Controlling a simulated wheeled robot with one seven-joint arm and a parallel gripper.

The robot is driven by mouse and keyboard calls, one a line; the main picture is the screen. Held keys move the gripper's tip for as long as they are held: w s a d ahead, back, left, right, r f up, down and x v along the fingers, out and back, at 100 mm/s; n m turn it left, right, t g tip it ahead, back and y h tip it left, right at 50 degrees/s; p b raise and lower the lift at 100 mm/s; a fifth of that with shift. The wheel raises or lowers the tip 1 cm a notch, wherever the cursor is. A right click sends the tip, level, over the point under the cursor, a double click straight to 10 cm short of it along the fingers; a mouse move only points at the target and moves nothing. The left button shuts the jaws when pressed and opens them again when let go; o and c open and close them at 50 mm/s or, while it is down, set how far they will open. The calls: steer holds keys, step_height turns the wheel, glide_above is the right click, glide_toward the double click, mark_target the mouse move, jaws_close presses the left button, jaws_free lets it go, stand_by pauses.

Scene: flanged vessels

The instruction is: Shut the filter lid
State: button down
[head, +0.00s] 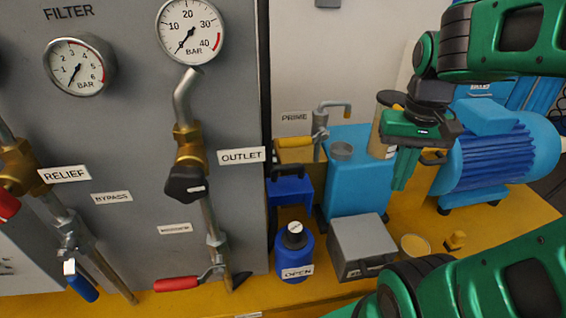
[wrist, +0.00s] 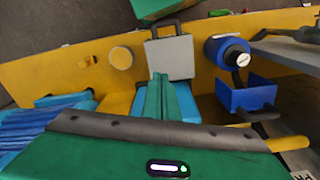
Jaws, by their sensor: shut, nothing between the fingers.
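No label marks a filter lid in either view, and I cannot tell for certain which part it is. A light-blue housing (head: 358,190) with a round grey cap (head: 342,150) stands on the yellow base. A tan upright cylinder-like part (head: 382,125) shows behind my gripper, partly hidden. My gripper (head: 400,180) points down, shut and empty, in front of the housing's right side. In the wrist view its green fingers (wrist: 160,97) are together above the light-blue housing (wrist: 184,100), which they and the gripper body partly hide.
A blue finned motor (head: 495,155) stands at right. A grey box (head: 360,245), a blue bottle (head: 294,258) marked OPEN and a blue bin (head: 291,195) stand in front and left. A grey panel (head: 120,150) with gauges and valves fills the left. Bare yellow base (wrist: 60,70) shows in the wrist view.

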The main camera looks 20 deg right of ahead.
steer(key=w+a+r+n, duration=0.2)
steer(key=w+a+r, duration=0.4)
steer(key=w, duration=0.4)
steer(key=w+a+r+n, duration=0.1)
steer(key=w+a+r, duration=0.4)
steer(key=w+a, duration=0.35)
steer(key=g, duration=0.2)
glide_toward(287, 165)
steer(key=w+d+f, duration=0.2)
steer(key=w+f, duration=0.1)
steer(key=w, duration=0.1)
step_height(287, 165, down, 9)
steer(key=s, duration=0.2)
steer(key=shift+a+n+y, duration=0.3)
steer(key=shift+a, duration=0.05)
steer(key=shift+s+a+r, duration=0.1)
steer(key=shift+s+r, duration=0.05)
steer(key=shift+s, duration=0.35)
steer(key=shift+s+a+r, duration=0.1)
steer(key=shift+s+r, duration=0.1)
steer(key=shift+s, duration=0.25)
